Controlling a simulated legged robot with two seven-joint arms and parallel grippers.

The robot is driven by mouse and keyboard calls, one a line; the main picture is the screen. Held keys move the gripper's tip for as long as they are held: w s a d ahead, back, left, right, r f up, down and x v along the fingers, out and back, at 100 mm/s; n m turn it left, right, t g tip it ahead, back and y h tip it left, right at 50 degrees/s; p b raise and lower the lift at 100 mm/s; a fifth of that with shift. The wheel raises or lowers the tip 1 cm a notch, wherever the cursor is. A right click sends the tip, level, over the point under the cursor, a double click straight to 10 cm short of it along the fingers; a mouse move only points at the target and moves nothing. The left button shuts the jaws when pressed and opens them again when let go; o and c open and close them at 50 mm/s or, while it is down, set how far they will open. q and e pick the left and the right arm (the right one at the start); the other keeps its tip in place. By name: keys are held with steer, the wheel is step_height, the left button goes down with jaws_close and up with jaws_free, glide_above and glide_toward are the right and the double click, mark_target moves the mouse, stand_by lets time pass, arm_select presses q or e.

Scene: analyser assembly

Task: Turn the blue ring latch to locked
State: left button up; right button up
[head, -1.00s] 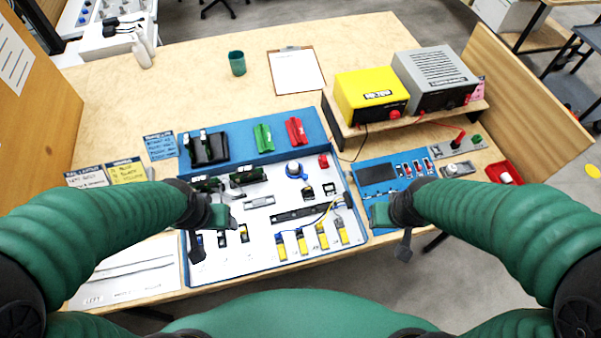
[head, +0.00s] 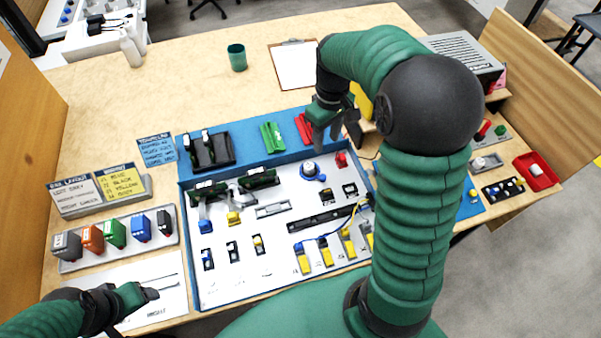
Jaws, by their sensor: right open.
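The blue ring latch (head: 310,172) sits on the upper right part of the white panel (head: 290,232), a blue ring around a grey-white knob. My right gripper (head: 330,138) is open and hangs above and slightly right of the latch, apart from it, with its fingers pointing down. Nothing shows between its fingers. I cannot read from the ring whether it is locked. My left gripper (head: 150,294) is low at the left, over the white sheet, far from the latch; its jaw state is unclear.
A red block (head: 341,160) and a black connector (head: 350,190) sit right of the latch. Green (head: 272,138) and red (head: 303,127) holders stand behind. Coloured blocks (head: 115,232) stand in a rack at left. My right arm hides part of the right side.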

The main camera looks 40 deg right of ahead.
mark_target(323, 176)
steer(key=f+b, duration=0.2)
steer(key=f, duration=1.3)
steer(key=shift+s+f, duration=0.1)
steer(key=shift+s, duration=0.1)
steer(key=shift+d+f, duration=0.1)
steer(key=shift+f, duration=0.45)
steer(key=shift+r, duration=0.1)
jaws_close()
